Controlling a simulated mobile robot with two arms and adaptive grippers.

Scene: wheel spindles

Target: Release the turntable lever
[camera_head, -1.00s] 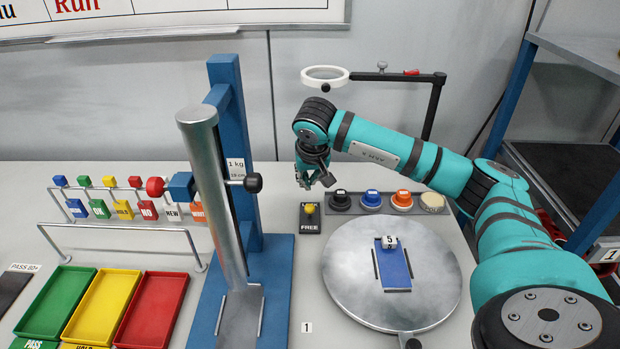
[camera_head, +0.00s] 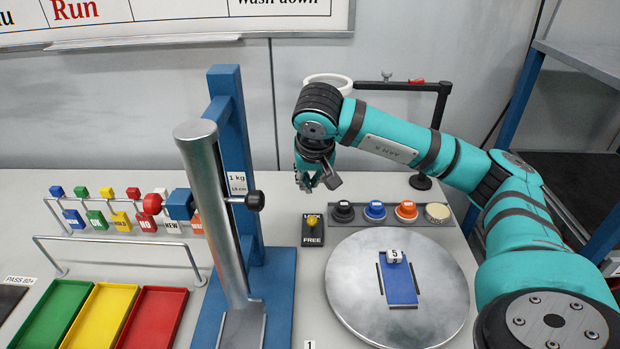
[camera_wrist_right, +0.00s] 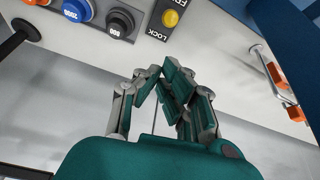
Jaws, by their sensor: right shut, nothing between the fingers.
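The turntable lever is a yellow knob (camera_head: 312,222) on a small black plate (camera_head: 312,240) marked LOCK at its back end and FREE at its front end. The knob sits nearer LOCK. The lever also shows in the right wrist view (camera_wrist_right: 171,18), beyond my fingertips. The round grey turntable (camera_head: 350,290) lies to its right and front, carrying a blue pad (camera_head: 401,285) with a small white block marked 5 (camera_head: 394,257). My right gripper (camera_head: 306,186) is shut and empty, pointing down above and behind the lever, apart from it. It also shows in the right wrist view (camera_wrist_right: 163,75). My left gripper is out of view.
A row of round buttons (camera_head: 375,211) stands right of the lever. A blue stand (camera_head: 275,270) with a tilted metal tube (camera_head: 222,210) rises at left. A magnifier on a black arm (camera_head: 443,110) stands behind. Coloured trays (camera_head: 150,318) and a tag rack lie far left.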

